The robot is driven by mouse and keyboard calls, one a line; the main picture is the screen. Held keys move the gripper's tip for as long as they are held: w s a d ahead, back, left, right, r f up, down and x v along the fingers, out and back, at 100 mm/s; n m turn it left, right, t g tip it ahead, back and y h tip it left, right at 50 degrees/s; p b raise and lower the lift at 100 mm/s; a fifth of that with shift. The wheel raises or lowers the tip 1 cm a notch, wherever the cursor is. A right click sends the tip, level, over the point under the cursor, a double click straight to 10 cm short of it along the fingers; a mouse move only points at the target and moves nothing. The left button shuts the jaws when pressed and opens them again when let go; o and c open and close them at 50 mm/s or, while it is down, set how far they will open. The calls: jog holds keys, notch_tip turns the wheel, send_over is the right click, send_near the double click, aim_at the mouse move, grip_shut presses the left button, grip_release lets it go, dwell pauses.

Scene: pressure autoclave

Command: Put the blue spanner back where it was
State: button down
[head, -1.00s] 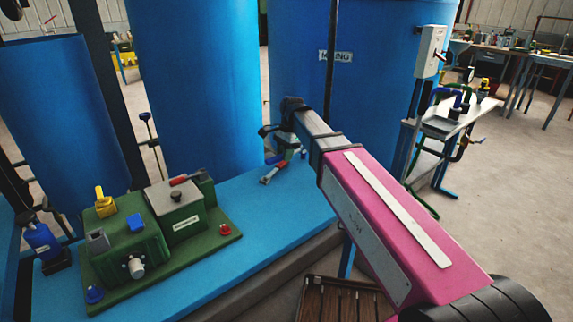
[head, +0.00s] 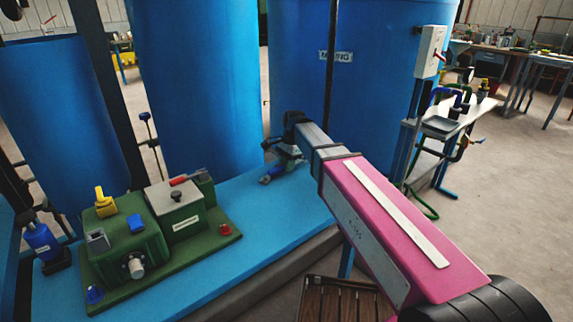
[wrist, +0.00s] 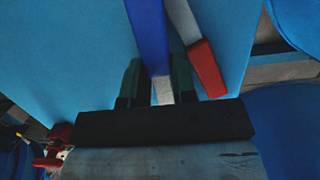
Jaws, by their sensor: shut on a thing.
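The blue spanner (wrist: 148,30) runs up from between my gripper's dark fingers in the wrist view, with a pale grey part (wrist: 162,90) close to the palm. My gripper (wrist: 157,75) is shut on it. In the head view my gripper (head: 288,158) is low over the far right part of the blue bench, with the blue spanner (head: 266,180) at its lower left. I cannot tell whether the spanner touches the bench. The spot where it was is not marked in view.
A red-ended grey tool (wrist: 207,68) lies just right of my right finger. A green machine unit (head: 128,247) and a blue bottle (head: 41,240) stand on the left of the blue bench (head: 290,208). Large blue tanks (head: 195,85) rise behind. The bench between unit and gripper is clear.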

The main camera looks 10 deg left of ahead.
jog(key=shift+f, duration=0.35)
jog(key=c, duration=1.2)
grip_release()
notch_tip(320, 180, up, 13)
jog(key=w+d, duration=0.1)
jog(key=shift+w+d, duration=0.25)
jog(key=shift+w, duration=0.1)
